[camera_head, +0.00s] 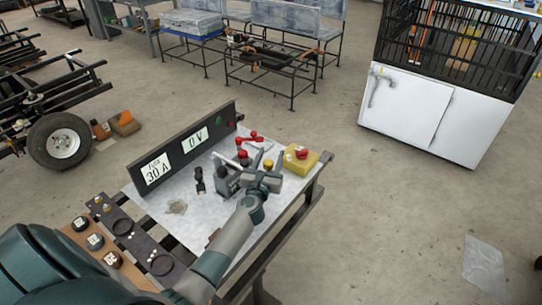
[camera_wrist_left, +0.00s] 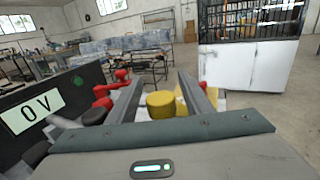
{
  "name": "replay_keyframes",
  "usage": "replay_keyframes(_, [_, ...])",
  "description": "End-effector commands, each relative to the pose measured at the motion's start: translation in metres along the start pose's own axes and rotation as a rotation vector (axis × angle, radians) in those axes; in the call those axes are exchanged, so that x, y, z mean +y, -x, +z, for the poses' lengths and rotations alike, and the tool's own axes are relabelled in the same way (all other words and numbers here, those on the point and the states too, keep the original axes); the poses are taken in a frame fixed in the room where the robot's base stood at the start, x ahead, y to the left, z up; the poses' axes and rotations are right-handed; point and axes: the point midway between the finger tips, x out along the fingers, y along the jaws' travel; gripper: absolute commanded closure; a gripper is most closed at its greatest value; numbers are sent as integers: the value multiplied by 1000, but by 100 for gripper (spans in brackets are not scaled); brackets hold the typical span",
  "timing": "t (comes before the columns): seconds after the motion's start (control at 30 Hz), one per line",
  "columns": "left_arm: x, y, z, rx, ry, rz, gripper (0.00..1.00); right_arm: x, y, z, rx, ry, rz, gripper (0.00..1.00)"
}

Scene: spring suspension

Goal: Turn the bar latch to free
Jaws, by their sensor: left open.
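My left gripper (camera_head: 264,180) reaches over the white-topped table (camera_head: 213,222). In the left wrist view its fingers (camera_wrist_left: 160,98) are apart, with a yellow round cap (camera_wrist_left: 160,105) showing between them. I cannot tell whether they touch it. The cap also shows just beyond the gripper in the head view (camera_head: 268,164). A grey block (camera_head: 226,182) with a pale lever (camera_head: 226,160) stands left of the gripper, partly hidden. A red handle (camera_head: 250,139) is behind it. I cannot tell for sure which part is the bar latch. My right gripper is out of view.
A dark panel with "30 A" and "0 V" labels (camera_head: 188,146) lines the table's left side. A yellow box with a red button (camera_head: 297,158) stands right of the gripper. Small dark parts (camera_head: 199,180) lie near the panel. The table's near right surface is clear.

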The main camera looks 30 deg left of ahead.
Motion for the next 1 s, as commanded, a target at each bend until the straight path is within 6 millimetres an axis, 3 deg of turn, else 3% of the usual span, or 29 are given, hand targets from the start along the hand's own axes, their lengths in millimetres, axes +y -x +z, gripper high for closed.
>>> replay_keyframes(0.13, [0, -7, 0, 0, 0, 0, 54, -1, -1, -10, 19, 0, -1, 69])
replay_keyframes(0.43, [0, -8, 0, 0, 0, 0, 54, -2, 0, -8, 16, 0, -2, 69])
replay_keyframes(0.6, [0, -7, 0, 0, 0, 0, 95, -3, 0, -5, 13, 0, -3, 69])
replay_keyframes(1.0, [1, -8, -1, -2, 5, 90, 95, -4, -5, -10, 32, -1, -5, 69])
